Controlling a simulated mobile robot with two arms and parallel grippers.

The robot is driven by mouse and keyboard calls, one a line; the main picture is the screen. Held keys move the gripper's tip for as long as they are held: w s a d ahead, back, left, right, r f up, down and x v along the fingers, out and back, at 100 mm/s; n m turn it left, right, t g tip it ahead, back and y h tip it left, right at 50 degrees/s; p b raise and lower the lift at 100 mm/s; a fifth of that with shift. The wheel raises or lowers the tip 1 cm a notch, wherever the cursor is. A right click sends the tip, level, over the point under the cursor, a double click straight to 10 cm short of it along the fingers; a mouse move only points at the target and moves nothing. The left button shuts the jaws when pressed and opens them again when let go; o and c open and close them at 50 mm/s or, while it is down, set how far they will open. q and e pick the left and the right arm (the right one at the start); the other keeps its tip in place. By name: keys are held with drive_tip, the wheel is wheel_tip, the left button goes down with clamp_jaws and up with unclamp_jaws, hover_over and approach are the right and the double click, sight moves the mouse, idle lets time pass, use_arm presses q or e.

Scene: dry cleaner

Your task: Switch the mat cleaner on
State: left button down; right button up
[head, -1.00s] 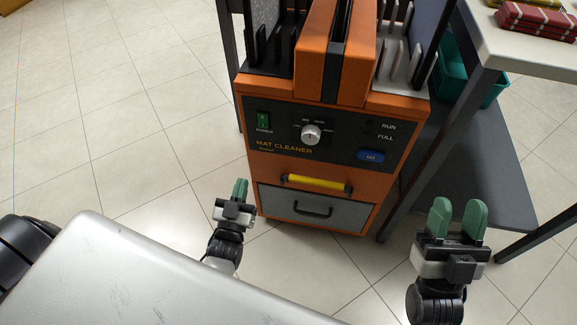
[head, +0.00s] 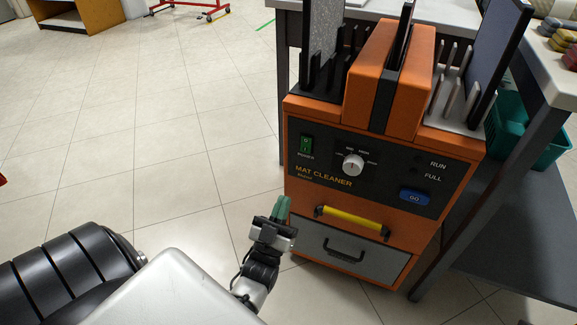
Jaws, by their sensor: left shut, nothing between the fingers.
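The mat cleaner (head: 300,222) is an orange floor machine with a dark control panel, right of centre in the head view. The panel has a green power switch (head: 306,145) at its upper left, a white-pointed dial (head: 353,165) in the middle and a blue GO button (head: 414,197) at the right. The RUN and FULL lamps look dark. My left gripper (head: 282,206) has green fingers, shut and empty, below the power switch and at the machine's lower left; I cannot tell whether it touches the machine. My right gripper is out of view.
A yellow handle (head: 352,222) and a grey drawer (head: 352,252) are low on the machine's front. Dark mats stand in slots on top. A table with a dark lower shelf (head: 520,250) and a teal basket (head: 508,125) is on the right. Open tiled floor lies left.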

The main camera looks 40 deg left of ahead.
sight(305, 147)
use_arm(q)
drive_tip(key=b+x, duration=0.1)
drive_tip(key=x, duration=0.2)
drive_tip(key=w+f+b+x, duration=0.1)
drive_tip(key=x, duration=0.6)
drive_tip(key=shift+w+a+f+b, duration=0.2)
drive_tip(key=shift+w+f+b, duration=0.1)
drive_tip(key=shift+b, duration=0.1)
drive_tip(key=shift+w+a, duration=0.15)
drive_tip(key=shift+w, duration=0.35)
